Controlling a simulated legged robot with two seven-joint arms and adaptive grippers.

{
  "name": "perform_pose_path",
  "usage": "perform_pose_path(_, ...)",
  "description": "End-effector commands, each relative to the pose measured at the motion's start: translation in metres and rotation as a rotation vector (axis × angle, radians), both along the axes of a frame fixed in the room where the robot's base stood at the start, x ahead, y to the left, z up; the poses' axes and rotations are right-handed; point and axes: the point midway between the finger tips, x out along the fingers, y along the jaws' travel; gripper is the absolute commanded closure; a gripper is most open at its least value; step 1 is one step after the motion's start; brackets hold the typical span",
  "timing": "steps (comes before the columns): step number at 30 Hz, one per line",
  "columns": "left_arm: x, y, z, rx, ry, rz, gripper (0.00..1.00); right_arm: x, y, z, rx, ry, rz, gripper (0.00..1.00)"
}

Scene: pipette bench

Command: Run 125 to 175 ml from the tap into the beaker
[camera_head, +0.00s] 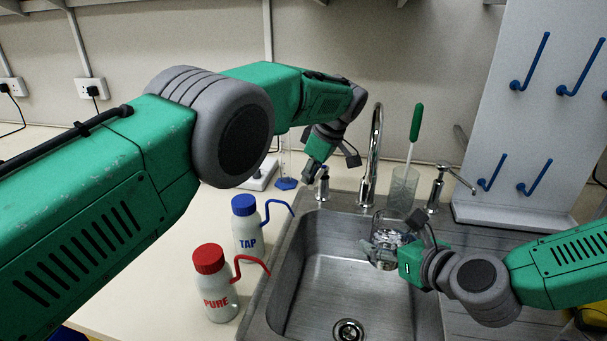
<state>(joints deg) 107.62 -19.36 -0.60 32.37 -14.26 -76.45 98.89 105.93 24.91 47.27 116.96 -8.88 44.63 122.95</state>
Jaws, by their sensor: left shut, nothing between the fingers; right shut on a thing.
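The glass beaker (384,238) is held over the sink, in front of and below the chrome tap spout (375,150). My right gripper (398,258) comes in from the right and is shut on the beaker. The water level and any stream cannot be made out through the glass and its reflections. My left gripper (309,177) is shut and empty beside a small chrome tap handle (322,186) at the sink's back left. Whether it touches the handle cannot be told.
The steel sink (330,270) has a drain (348,330). A blue-capped TAP bottle (248,238) and red-capped PURE bottle (217,297) stand left of it. A glass holding a green-handled brush (416,122) and a soap dispenser (437,187) stand behind. A pegboard (535,130) rises right.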

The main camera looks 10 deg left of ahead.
Motion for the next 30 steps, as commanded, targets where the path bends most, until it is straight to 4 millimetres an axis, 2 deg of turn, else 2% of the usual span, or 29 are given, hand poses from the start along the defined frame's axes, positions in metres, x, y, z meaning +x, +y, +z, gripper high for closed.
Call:
perform_pose_path(15,-0.003,-0.012,0.000,-0.001,0.000,-0.002,1.00,0.000,0.001,0.001,0.001,-0.002,0.000,0.72)
perform_pose_path(30,-0.003,-0.009,0.001,-0.002,0.001,-0.003,1.00,0.000,0.000,0.001,0.001,-0.002,0.000,0.72)
